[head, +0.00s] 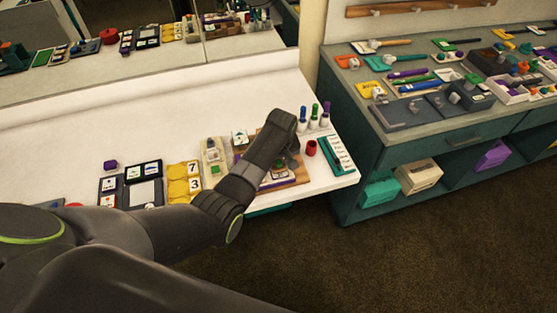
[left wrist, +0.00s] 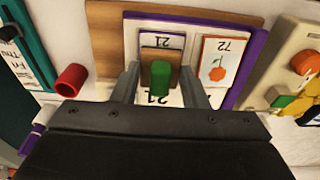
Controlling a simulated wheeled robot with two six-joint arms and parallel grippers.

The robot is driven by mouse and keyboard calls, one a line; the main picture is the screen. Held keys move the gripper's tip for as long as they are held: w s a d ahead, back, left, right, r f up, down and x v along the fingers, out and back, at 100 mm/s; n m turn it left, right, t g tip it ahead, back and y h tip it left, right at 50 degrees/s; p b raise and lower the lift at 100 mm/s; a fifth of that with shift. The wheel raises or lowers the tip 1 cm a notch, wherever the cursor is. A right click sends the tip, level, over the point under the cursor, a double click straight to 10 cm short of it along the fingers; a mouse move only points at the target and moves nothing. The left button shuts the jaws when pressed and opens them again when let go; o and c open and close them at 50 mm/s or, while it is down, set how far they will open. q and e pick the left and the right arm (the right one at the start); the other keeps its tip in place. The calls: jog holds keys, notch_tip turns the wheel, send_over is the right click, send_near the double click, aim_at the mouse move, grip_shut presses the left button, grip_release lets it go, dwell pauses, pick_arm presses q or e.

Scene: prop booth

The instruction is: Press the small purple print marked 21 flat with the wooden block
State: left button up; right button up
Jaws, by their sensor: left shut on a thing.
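The small print marked 21 (left wrist: 149,39), white with a purple edge, lies partly under the wooden block (left wrist: 158,52) in the left wrist view. The block is brown with a green knob (left wrist: 160,77). My left gripper (left wrist: 160,88) has its fingers on both sides of the knob and is shut on it. The block hides part of the print, and I cannot tell whether it touches it. My right gripper is not in view.
A card marked 72 with an orange fruit (left wrist: 217,60) lies beside the block. A cream device (left wrist: 290,55) is on the other side. The white table's back is clear.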

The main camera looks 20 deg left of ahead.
pick_arm(q)
jog(key=shift+f+b, duration=0.35)
jog(key=shift+f, duration=0.15)
dwell(0.3)
jog(key=shift+s+f, duration=0.15)
jog(key=shift+f, duration=0.05)
dwell(1.4)
notch_tip(320, 180, up, 2)
jog(key=p, duration=0.3)
jog(key=r+p, duration=0.4)
jog(key=shift+s+d+r+p, duration=0.15)
jog(key=shift+d+p, duration=0.05)
jog(key=shift+p, duration=0.1)
dwell(0.3)
jog(key=shift+s, duration=0.1)
